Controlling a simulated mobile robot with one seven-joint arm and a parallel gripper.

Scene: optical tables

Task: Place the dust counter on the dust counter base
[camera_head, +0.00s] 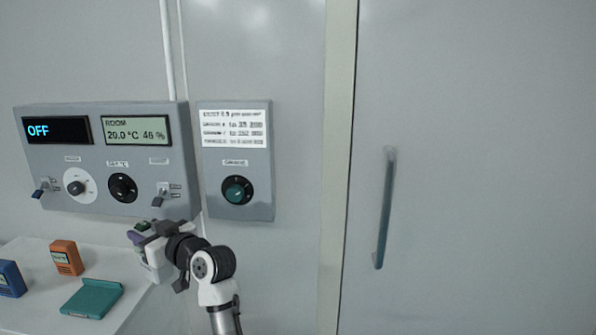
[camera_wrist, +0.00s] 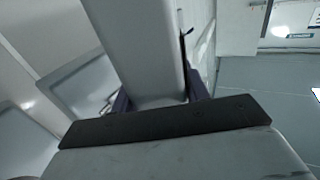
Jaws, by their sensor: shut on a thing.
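My gripper (camera_head: 138,235) is at the lower middle-left of the head view, just below the wall panel and above the right edge of a white surface. It is shut on a grey thing, likely the dust counter (camera_head: 143,226), which shows small with a green patch. In the wrist view the grey counter (camera_wrist: 135,45) stands as a long block between the dark purple fingers (camera_wrist: 158,100). A flat teal plate (camera_head: 92,298), possibly the dust counter base, lies on the white surface, left of and below my gripper. The counter is apart from it.
On the white surface (camera_head: 38,256) stand an orange device (camera_head: 66,257) and a blue device (camera_head: 10,279). A grey wall panel (camera_head: 105,160) with displays and knobs is close behind my gripper. A smaller knob box (camera_head: 236,160) and a door handle (camera_head: 385,208) are to the right.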

